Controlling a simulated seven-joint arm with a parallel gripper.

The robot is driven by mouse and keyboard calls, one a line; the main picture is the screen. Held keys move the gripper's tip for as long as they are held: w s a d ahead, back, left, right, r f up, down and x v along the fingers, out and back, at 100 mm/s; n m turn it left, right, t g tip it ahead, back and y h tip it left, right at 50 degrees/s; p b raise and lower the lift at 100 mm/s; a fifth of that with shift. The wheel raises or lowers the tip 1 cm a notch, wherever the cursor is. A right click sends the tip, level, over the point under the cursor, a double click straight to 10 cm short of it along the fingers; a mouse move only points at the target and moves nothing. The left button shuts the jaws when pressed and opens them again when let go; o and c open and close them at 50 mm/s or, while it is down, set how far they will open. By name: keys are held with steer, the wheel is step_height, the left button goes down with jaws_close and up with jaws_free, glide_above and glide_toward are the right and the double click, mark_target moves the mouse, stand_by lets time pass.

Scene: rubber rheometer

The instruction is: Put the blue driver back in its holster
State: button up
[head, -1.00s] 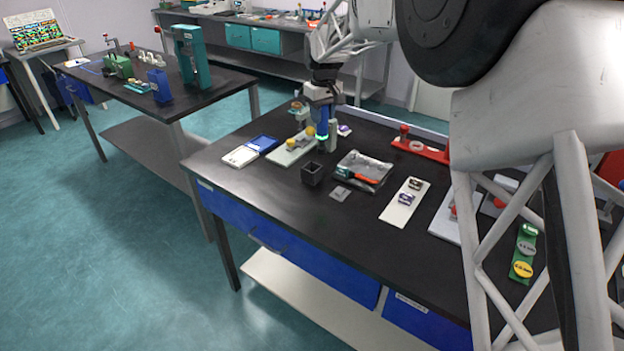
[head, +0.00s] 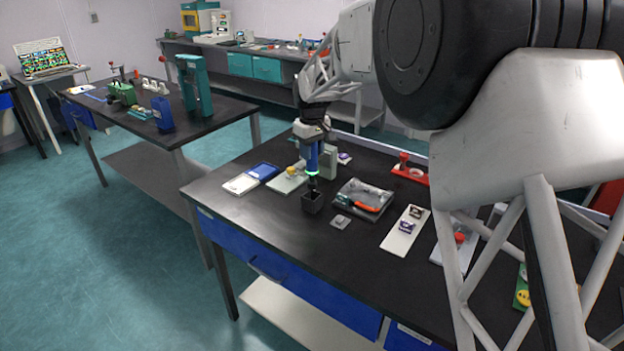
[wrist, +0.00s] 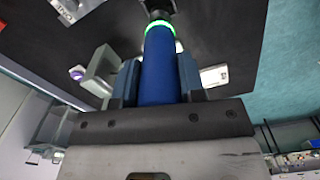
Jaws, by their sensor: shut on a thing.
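The blue driver (head: 312,158) has a bright green ring near its lower end and a dark tip below that. It is about upright in my gripper (head: 312,146), which is shut on it. The holster is a small black open-topped square box (head: 312,204) on the dark table. The driver's dark tip is at the holster's mouth; I cannot tell whether it is inside or just above. In the wrist view the driver (wrist: 160,75) runs between the two blue-grey fingers, and its green ring and dark tip point to the top edge.
A grey tray with an orange-handled tool (head: 364,200) is right of the holster, with a small grey plate (head: 340,222) in front. A blue and white case (head: 250,178) and a pale board (head: 286,184) are to the left. The table front is clear.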

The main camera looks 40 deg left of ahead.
mark_target(312, 172)
steer(key=shift+f, duration=1.25)
steer(key=shift+f, duration=2.55)
steer(key=o, duration=1)
steer(key=shift+f, duration=0.1)
step_height(312, 172, up, 12)
steer(key=shift+r, duration=0.2)
